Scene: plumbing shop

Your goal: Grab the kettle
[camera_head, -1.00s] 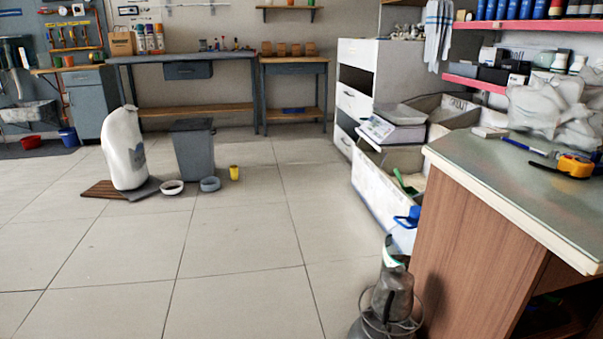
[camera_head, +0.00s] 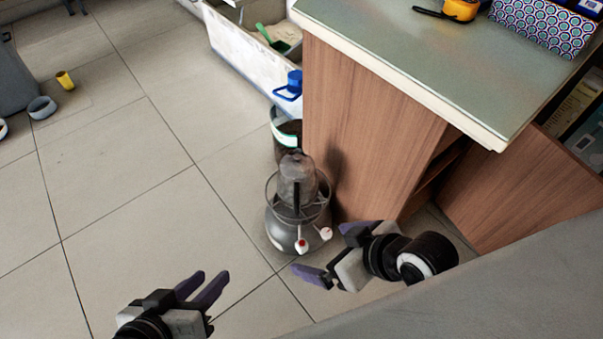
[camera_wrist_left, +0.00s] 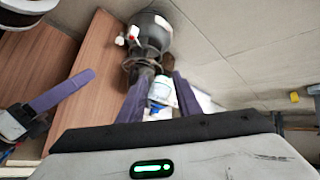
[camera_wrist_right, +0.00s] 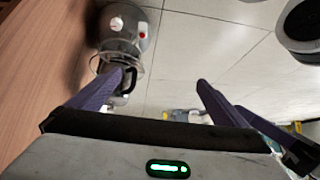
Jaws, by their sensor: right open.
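The kettle (camera_head: 297,180) is a dark grey, bell-shaped metal vessel with a dark handle. It sits upright within a ring frame on a round grey burner base (camera_head: 283,233) with red and white knobs, on the floor beside the wooden counter. My right gripper (camera_head: 318,248) is open and empty, just right of and nearer than the base. My left gripper (camera_head: 205,280) is open and empty, lower left, apart from the kettle. In the left wrist view the burner base (camera_wrist_left: 152,28) shows beyond the fingers; in the right wrist view the left finger partly hides the kettle.
The wooden counter (camera_head: 370,120) stands close to the right of the kettle.

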